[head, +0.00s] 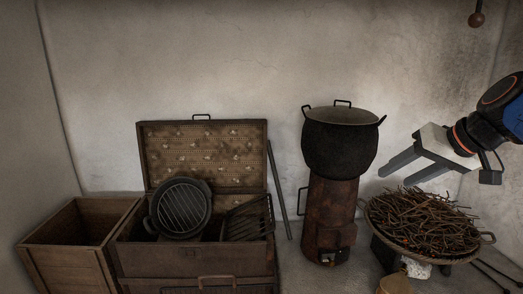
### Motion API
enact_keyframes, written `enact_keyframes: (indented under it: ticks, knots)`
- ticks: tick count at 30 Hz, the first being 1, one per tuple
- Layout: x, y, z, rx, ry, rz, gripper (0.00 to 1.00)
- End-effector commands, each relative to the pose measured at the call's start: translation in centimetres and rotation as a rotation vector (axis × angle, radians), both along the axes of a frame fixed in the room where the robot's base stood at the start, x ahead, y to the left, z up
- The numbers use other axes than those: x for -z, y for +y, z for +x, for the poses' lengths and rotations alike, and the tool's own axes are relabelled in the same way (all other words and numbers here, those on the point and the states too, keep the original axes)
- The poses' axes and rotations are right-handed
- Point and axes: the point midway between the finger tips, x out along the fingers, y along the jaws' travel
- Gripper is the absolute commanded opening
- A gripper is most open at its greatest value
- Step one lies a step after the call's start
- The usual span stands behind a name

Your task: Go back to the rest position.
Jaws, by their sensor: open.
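My gripper (393,168) is at the right in the head view, on my arm coming in from the right edge. Its two grey fingers are spread apart with nothing between them and point left and slightly down. It is above the wide basket of twigs (425,222) and to the right of the black lidded pot (340,150). In the picture there is a gap between the fingertips and the pot. How far the gripper is from the wall behind cannot be told.
The pot sits on a rusty cylindrical stove (331,212). An open chest (195,262) holds a round grill pan (181,208) and a rack (249,219). An empty wooden crate (77,240) stands at the left. A metal rod (279,192) leans by the wall. A dark knob hangs top right (477,19).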

Motion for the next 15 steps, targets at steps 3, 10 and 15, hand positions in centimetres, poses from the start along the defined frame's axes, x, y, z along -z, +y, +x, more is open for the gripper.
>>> enact_keyframes:
  ticks: [3, 10, 15]
  knots:
    - [4.5, 2.3, -3.2, -0.015, 0.074, -0.052, 0.5]
    - [12.8, 4.3, -9.5, -0.033, 0.184, -0.182, 0.5]
    - [17.9, 4.4, -13.4, -0.049, 0.224, -0.282, 0.5]
